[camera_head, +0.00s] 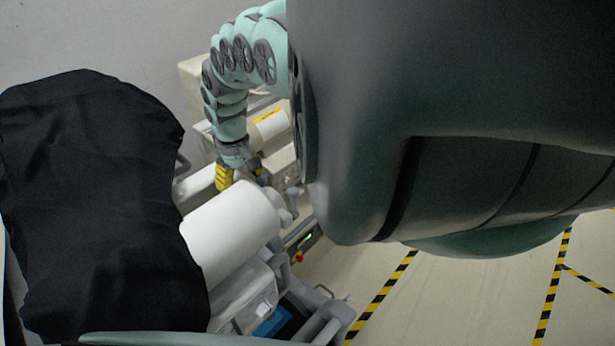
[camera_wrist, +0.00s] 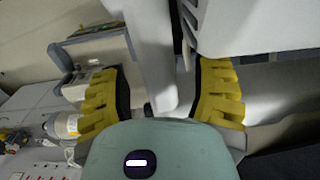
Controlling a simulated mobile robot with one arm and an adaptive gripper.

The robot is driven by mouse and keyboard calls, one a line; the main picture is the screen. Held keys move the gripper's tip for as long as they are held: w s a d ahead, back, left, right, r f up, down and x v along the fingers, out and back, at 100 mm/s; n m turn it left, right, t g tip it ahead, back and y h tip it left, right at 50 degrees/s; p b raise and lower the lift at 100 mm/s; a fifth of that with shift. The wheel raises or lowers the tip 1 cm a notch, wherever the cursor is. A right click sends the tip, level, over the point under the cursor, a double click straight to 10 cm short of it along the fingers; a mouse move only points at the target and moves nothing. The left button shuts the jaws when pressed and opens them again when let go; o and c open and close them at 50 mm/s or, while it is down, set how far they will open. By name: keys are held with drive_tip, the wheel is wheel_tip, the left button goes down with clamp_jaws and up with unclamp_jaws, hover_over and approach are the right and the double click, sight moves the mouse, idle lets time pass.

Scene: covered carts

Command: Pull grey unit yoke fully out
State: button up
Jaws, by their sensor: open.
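My gripper (camera_wrist: 160,88) is open in the wrist view, with one yellow ribbed finger on each side. A pale grey bar (camera_wrist: 153,55) runs down between the fingers, with a gap on both sides; it may be the yoke, but I cannot tell for sure. Its lower end is close to my palm. In the head view my gripper (camera_head: 238,176) is small and partly hidden, beside the machine just behind a large white cylinder (camera_head: 232,230). The yoke cannot be made out clearly there.
A black cloth (camera_head: 90,200) covers a unit at the left. A cart with a blue screen (camera_head: 272,322) and a red button (camera_head: 299,257) stands at the bottom. A pale housing (camera_wrist: 255,25) is close to the right finger. Floor with striped tape (camera_head: 380,295) is open at the right.

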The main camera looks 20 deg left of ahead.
drive_tip(key=shift+f, duration=0.35)
clamp_jaws()
idle(0.5)
